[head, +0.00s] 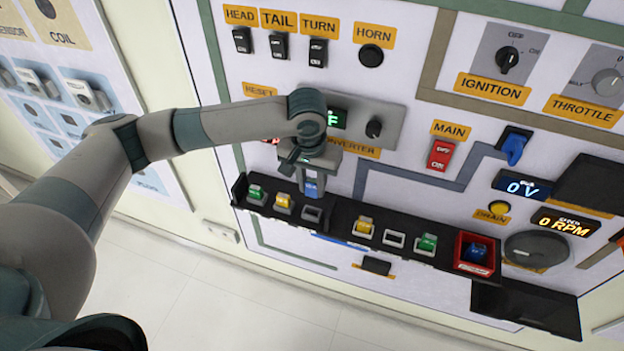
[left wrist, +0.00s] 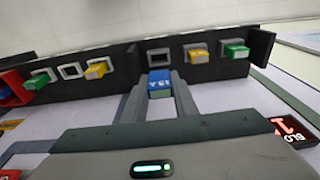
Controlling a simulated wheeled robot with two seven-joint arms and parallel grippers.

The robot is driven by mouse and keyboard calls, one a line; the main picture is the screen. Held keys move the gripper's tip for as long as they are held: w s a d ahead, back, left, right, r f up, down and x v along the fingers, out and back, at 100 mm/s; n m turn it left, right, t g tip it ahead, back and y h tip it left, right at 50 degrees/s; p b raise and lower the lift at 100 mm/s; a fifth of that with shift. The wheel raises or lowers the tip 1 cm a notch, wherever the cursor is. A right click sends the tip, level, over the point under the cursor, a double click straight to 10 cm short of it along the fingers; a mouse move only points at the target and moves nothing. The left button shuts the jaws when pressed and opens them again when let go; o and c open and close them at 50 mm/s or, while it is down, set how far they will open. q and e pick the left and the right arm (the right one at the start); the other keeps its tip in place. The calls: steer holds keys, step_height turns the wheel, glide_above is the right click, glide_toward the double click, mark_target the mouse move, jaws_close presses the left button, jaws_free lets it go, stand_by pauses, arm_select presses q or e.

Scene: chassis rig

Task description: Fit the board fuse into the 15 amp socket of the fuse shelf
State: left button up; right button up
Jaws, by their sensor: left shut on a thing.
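The board fuse (head: 312,187) is blue with white marking, and my left gripper (head: 313,178) is shut on it. In the left wrist view the fuse (left wrist: 160,82) sits between the two fingers (left wrist: 160,88), its far end close to the shelf. The dark fuse shelf (head: 340,217) runs along the panel below the gripper. One empty socket (head: 312,214) is just below the fuse; in the wrist view this socket (left wrist: 160,56) is straight beyond it. A second empty socket (head: 395,239) is farther right. I cannot read any socket ratings. My right gripper is not in view.
Green (head: 256,192) and yellow (head: 283,202) fuses stand left of the near empty socket. Another yellow (head: 363,227) and green (head: 427,244) fuse stand to the right. A red box (head: 473,253) with a blue piece is at the shelf's right end. The converter panel (head: 385,120) is behind my gripper.

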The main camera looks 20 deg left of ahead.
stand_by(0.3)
arm_select(q)
steer(key=shift+s+r+p, duration=0.1)
steer(key=shift+p, duration=0.6)
steer(key=shift+f, duration=0.2)
steer(key=shift+f+b, duration=0.65)
steer(key=shift+f, duration=2.2)
steer(key=shift+r+p, duration=0.1)
steer(key=shift+p, duration=1.75)
steer(key=shift+f, duration=1.05)
steer(key=shift+r, duration=0.15)
steer(key=shift+r+p, duration=0.5)
steer(key=shift+p, duration=0.55)
